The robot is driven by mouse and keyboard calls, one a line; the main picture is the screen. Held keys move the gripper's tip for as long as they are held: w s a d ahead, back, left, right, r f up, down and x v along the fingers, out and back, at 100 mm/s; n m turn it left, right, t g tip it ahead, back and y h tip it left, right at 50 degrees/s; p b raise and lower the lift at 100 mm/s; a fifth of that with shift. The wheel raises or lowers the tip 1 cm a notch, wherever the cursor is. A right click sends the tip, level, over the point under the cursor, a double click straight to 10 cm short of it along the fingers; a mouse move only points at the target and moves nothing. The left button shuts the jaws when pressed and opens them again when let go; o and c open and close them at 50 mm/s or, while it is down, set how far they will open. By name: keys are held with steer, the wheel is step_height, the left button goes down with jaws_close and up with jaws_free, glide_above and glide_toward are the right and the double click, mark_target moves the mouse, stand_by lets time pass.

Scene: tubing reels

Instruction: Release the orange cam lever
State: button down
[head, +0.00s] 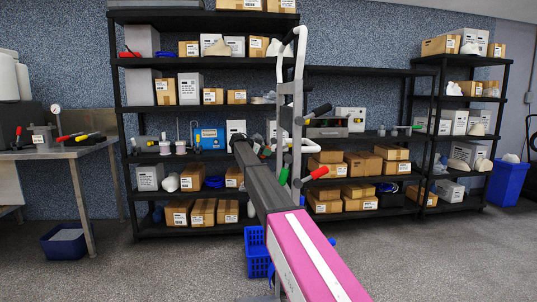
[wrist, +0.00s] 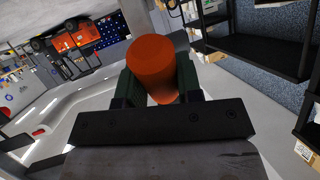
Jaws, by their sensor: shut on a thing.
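In the wrist view, the orange grip of the cam lever (wrist: 154,58) sits between the two dark green finger pads of my gripper (wrist: 159,82). The pads touch it on both sides, so my gripper is shut on it. The rest of the lever and its pivot are hidden behind the grip. In the head view, my arm reaches towards the grey upright frame (head: 297,95) in front of the shelves. My gripper and the orange grip cannot be made out clearly there.
Black shelving (head: 122,125) with boxes stands close behind. A blue crate (head: 256,252) is on the floor below my arm. A workbench (head: 75,149) stands at left. Open floor lies at right.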

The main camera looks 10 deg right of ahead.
steer(key=shift+a+r+m+g+y, duration=0.15)
steer(key=shift+a+r+y, duration=0.25)
steer(key=shift+y, duration=0.5)
steer(key=shift+a+r+m+g+y, duration=0.1)
steer(key=shift+a+r+y, duration=0.3)
steer(key=shift+y, duration=0.5)
steer(key=shift+a+r+m+g+y, duration=0.2)
steer(key=shift+r+y, duration=0.3)
steer(key=shift+y, duration=0.4)
steer(key=c, duration=0.8)
jaws_free()
steer(key=shift+a+r, duration=0.1)
steer(key=v, duration=1)
steer(key=shift+s+a+r, duration=0.15)
steer(key=shift+s+r, duration=0.05)
